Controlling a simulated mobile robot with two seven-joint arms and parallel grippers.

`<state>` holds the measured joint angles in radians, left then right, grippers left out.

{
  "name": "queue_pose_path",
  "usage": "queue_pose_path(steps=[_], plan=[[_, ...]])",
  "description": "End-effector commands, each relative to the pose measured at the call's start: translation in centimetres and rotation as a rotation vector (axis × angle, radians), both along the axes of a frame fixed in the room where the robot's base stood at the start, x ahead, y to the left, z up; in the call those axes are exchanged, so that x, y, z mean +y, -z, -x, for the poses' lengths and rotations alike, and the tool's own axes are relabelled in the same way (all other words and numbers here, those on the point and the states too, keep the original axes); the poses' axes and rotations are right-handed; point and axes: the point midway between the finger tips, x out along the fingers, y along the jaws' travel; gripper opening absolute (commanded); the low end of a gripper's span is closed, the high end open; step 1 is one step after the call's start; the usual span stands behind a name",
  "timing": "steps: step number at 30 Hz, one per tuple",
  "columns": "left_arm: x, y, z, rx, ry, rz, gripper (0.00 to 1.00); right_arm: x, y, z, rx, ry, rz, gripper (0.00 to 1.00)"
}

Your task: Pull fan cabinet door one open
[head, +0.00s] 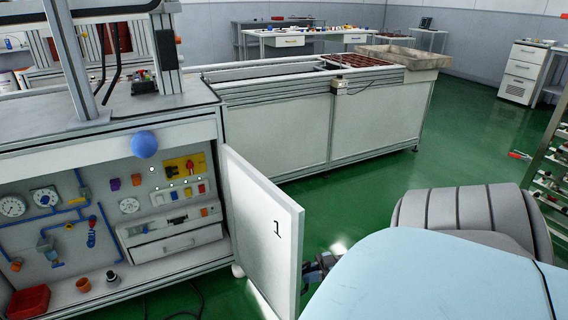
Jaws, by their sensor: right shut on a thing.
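The fan cabinet door one (262,232) is a white panel with a black "1" on its face. It stands swung out from the cabinet (165,134) on the left, and the cabinet's inside is exposed. My right gripper (317,270) is at the door's free right edge, low down, and is partly hidden behind the door and my arm. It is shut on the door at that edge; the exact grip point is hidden. My left gripper is not in view.
Gauges, blue pipes and a drawer (177,242) fill the cabinet. A red bin (29,301) sits at its lower left. A long white conveyor (320,118) stands behind the door. Green floor (400,172) is clear to the right, before a shelf rack (551,170).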

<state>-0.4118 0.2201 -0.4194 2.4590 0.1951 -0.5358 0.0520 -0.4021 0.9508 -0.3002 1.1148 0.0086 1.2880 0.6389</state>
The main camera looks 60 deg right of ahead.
Motion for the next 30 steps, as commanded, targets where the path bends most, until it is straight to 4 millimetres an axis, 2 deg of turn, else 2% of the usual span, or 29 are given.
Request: queue_pose_path(steps=[3,9,24,25,27,30], plan=[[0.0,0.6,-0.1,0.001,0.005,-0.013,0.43,-2.2,0.2,0.7,0.001,0.003,0.001,0.00],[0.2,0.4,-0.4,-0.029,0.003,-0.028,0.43,-4.2,0.1,1.2,0.003,0.004,0.000,0.00],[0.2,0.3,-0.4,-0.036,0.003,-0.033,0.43,-4.8,0.0,1.3,0.001,0.004,0.000,0.00],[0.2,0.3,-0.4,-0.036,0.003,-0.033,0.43,-4.8,0.0,1.3,0.001,0.004,-0.001,0.24],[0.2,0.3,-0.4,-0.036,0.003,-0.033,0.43,-4.8,0.0,1.3,0.001,0.004,-0.001,0.40],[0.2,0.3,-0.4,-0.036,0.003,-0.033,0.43,-4.7,0.0,1.3,0.001,0.004,-0.001,0.41]])
